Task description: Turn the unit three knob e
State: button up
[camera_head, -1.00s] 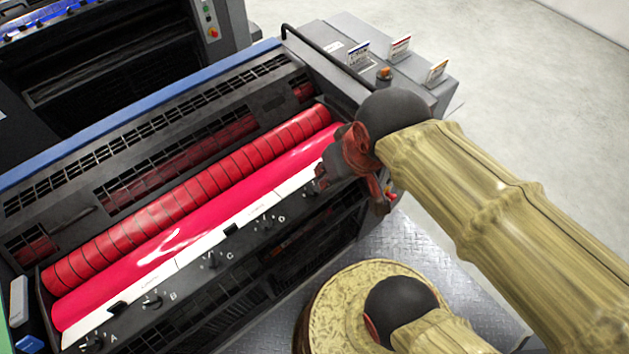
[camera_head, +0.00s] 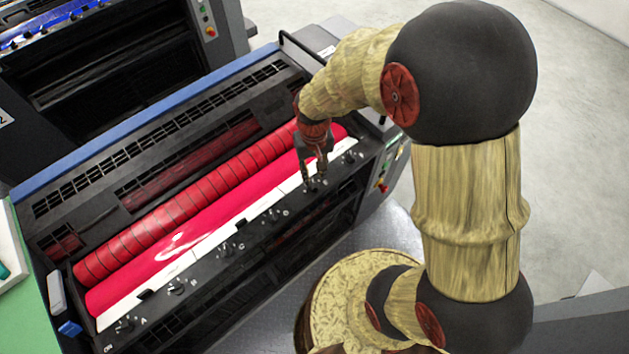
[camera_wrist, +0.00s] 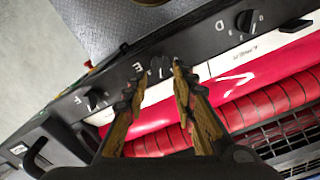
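Knob E (camera_wrist: 157,65) is a small dark knob on the black panel strip, by the letter E. It sits between and just past my fingertips in the wrist view. My gripper (camera_wrist: 158,76) points at it, fingers apart on either side, with nothing seen held. I cannot tell whether a finger touches the knob. In the head view my gripper (camera_head: 315,180) is low over the strip at E and hides most of that knob. Knob D (camera_wrist: 246,20) and knob F (camera_wrist: 95,99) flank it, both clear of my fingers.
A pink-red roller (camera_head: 190,240) and a ribbed red roller (camera_head: 180,220) run beside the knob row. Knobs C (camera_head: 227,249), B (camera_head: 177,287) and A (camera_head: 126,325) continue to the lower left. A metal plate floor (camera_wrist: 120,20) lies in front of the machine.

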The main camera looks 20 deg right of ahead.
aim_at(314, 184)
notch_tip(314, 184, down, 6)
jog(key=shift+r, duration=0.1)
jog(key=shift+c, duration=1.4)
jog(key=c, duration=0.4)
grip_shut()
